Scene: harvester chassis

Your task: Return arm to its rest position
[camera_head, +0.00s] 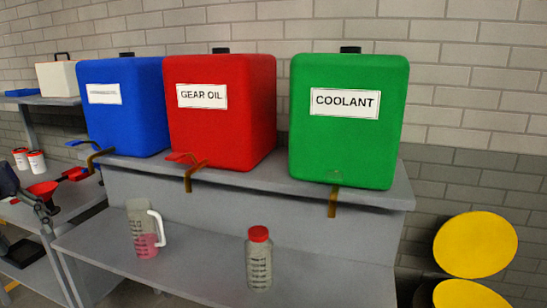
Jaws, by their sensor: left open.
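My left gripper (45,208) shows at the left edge of the head view, small and dark, with its arm coming in from the left. It is open, and I see nothing held in it. It appears in front of or beside a red funnel (43,188) at the left bench; I cannot tell whether they touch. My right gripper is not in view.
Blue (125,125), red "GEAR OIL" (222,130) and green "COOLANT" (345,145) tanks stand on a raised grey shelf (270,183). Below, a measuring jug (142,230) with pink liquid and a red-capped bottle (258,265) stand apart. Yellow discs (475,245) are at right.

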